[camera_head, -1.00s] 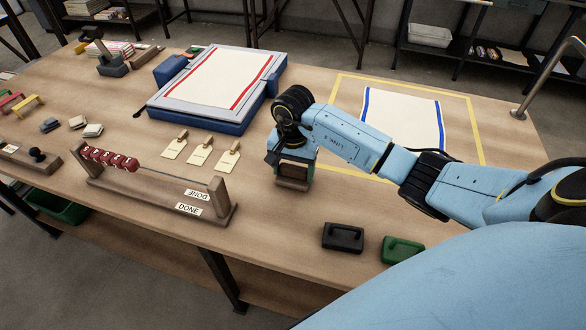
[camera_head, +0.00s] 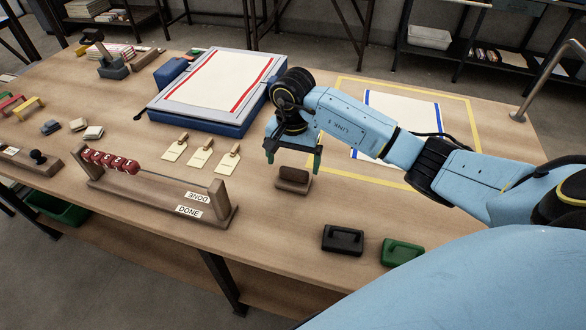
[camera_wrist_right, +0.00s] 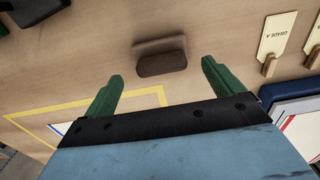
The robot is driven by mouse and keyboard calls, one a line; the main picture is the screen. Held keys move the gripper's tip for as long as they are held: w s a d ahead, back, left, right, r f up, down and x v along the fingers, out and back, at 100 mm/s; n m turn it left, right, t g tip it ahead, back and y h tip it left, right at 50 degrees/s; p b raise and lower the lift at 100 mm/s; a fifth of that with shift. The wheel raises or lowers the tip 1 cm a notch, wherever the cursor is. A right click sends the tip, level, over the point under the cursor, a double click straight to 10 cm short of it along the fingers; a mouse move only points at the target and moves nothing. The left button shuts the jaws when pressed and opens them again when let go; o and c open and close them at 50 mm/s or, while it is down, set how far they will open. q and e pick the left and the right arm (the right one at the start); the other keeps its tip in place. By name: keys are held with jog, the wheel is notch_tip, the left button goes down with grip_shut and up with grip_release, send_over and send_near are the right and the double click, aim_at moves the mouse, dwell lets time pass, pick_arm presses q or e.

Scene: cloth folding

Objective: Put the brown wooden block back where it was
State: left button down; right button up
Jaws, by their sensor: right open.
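The right wrist view also shows the open gripper (camera_wrist_right: 162,72). My left gripper is not in view.
A black-handled block (camera_head: 342,239) and a green one (camera_head: 401,251) sit near the front edge. A bead rack (camera_head: 160,195) stands left, with tags (camera_head: 200,157) behind it. A blue-framed press (camera_head: 205,125) is at the back. Yellow tape (camera_head: 400,84) surrounds a blue-striped sheet (camera_head: 401,110).

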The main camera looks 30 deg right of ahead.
aim_at(293, 172)
notch_tip(293, 172, up, 7)
jog(key=shift+r, duration=0.2)
